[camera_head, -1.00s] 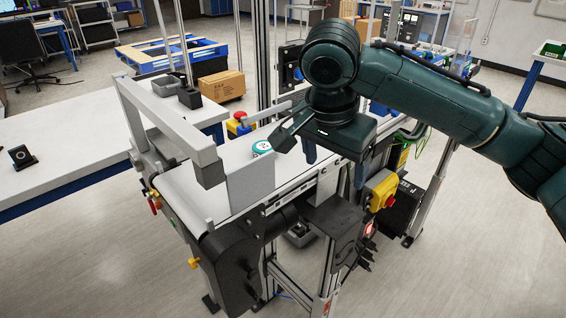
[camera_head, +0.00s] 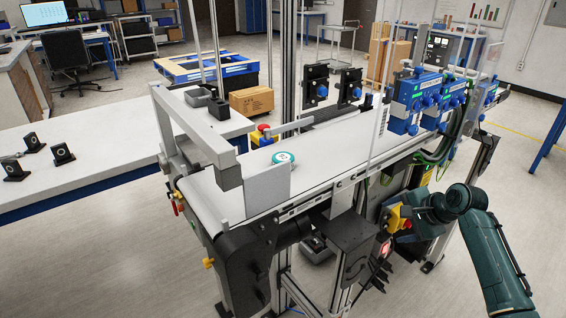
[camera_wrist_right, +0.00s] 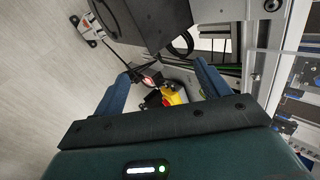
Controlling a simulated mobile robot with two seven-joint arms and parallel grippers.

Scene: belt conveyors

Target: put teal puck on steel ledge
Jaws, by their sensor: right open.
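The teal puck (camera_head: 284,158), with a pale mark on its top, sits by the upper edge of an upright grey plate (camera_head: 262,192) at the near end of the white conveyor belt (camera_head: 335,158). I cannot tell which surface is the steel ledge. My right gripper (camera_head: 428,212) is low on the right side of the conveyor, well away from the puck. In the right wrist view its two blue fingers (camera_wrist_right: 163,80) are apart with nothing held. My left gripper is not in view.
A yellow box with a red button (camera_head: 400,218) is by my right gripper and shows between its fingers. A grey frame (camera_head: 195,120) arches over the belt's near end. Blue units (camera_head: 415,100) line the far side. A white table (camera_head: 95,150) holds small black blocks.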

